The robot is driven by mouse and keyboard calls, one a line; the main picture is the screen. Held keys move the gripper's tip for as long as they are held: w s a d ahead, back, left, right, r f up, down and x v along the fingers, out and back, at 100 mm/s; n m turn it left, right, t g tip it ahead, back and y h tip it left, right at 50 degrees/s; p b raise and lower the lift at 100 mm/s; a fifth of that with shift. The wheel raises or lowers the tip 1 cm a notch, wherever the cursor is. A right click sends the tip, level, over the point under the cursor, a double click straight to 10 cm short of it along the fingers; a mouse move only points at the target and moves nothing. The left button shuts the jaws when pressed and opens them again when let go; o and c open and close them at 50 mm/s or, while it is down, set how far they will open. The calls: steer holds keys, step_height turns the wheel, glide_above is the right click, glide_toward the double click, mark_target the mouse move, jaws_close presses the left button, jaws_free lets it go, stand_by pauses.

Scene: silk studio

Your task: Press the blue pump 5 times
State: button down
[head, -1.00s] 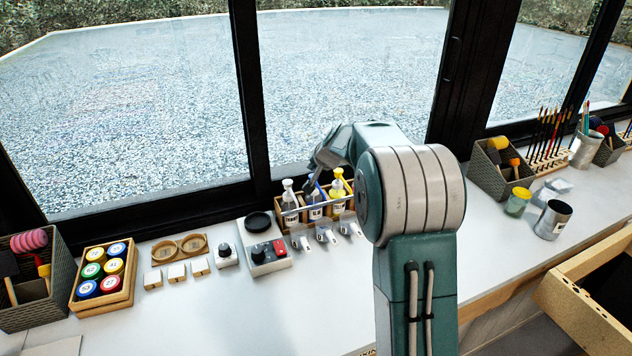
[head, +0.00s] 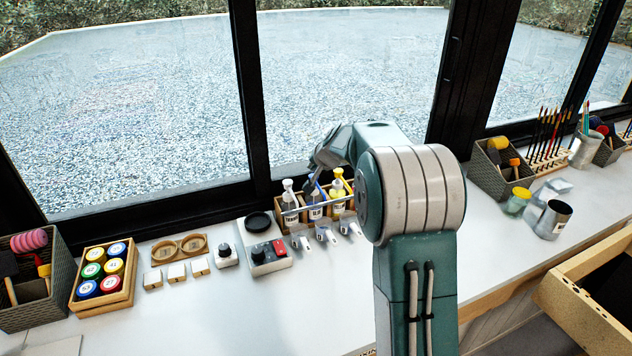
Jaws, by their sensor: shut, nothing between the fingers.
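The blue pump bottle (head: 315,207) stands in the middle of a small wooden rack (head: 279,219), between a clear or white pump bottle (head: 289,201) on the left and a yellow pump bottle (head: 338,190) on the right. My gripper (head: 312,185) is shut and empty. It points down right above the blue pump and hides most of its head. I cannot tell whether the fingertips touch the pump head or sit just over it.
Several white spouts or labels (head: 325,235) stick out in front of the rack. A device with a red switch (head: 268,257) stands left of it. A crate of coloured jars (head: 104,275) is further left. The window frame (head: 255,110) is close behind.

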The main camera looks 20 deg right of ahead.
steer(key=shift+f, duration=0.15)
steer(key=shift+f, duration=0.25)
steer(key=shift+s+f, duration=0.1)
steer(key=shift+f, duration=0.8)
stand_by(0.9)
steer(key=shift+r, duration=1.35)
steer(key=shift+r, duration=3.05)
